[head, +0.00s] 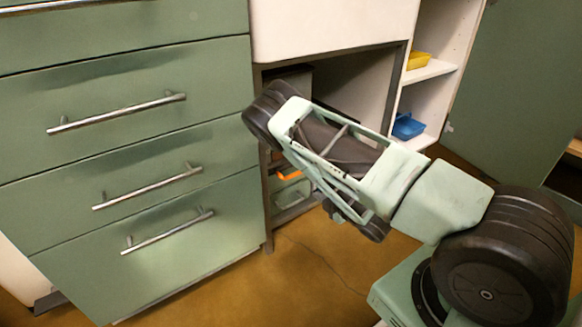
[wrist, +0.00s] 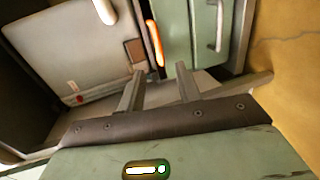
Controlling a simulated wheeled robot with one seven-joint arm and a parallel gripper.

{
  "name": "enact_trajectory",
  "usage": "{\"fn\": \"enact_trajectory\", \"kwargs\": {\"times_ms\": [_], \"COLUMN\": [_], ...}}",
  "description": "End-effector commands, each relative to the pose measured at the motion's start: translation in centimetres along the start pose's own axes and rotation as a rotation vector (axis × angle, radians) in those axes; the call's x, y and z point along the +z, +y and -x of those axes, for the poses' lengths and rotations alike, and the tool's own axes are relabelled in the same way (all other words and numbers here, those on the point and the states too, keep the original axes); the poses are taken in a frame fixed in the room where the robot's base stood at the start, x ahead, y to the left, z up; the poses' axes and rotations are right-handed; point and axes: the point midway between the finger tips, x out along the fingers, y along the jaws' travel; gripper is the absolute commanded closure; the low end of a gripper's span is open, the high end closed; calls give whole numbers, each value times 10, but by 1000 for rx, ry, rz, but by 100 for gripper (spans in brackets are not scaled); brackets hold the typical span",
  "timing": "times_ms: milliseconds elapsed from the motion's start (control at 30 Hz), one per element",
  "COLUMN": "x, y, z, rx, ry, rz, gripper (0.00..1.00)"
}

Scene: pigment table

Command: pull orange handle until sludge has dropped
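The orange handle (head: 289,175) shows in the head view inside the open bay under the white-fronted unit, partly hidden behind my arm. In the wrist view the orange handle (wrist: 155,42) is a narrow upright bar, glowing bright, just beyond the gap between my fingertips. My gripper (wrist: 160,82) is open with nothing between its two fingers. The handle looks apart from the fingers, though the exact distance is hard to tell. My fingers cannot be made out in the head view. No sludge can be made out in either view.
Green drawers (head: 130,150) with metal bar handles stand left of the bay. A pale panel (wrist: 75,60) and a green front with a grey handle (wrist: 220,28) flank the orange handle. Shelves hold a yellow tray (head: 418,61) and a blue tray (head: 408,126). Brown floor (head: 300,290) is clear in front.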

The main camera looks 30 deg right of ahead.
Motion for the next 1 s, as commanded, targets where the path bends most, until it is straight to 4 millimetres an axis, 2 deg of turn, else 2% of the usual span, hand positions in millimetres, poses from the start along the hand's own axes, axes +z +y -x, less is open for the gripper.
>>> {"fn": "enact_trajectory", "kwargs": {"times_ms": [100, 700, 833, 1000], "x": [-3, -3, -3, -3], "y": [4, 0, 1, 3], "z": [-6, -120, -136, -147], "rx": [10, 13, 12, 10], "ry": [14, 10, 10, 8], "rz": [5, 2, 2, 3], "gripper": [66, 66, 66, 66]}}
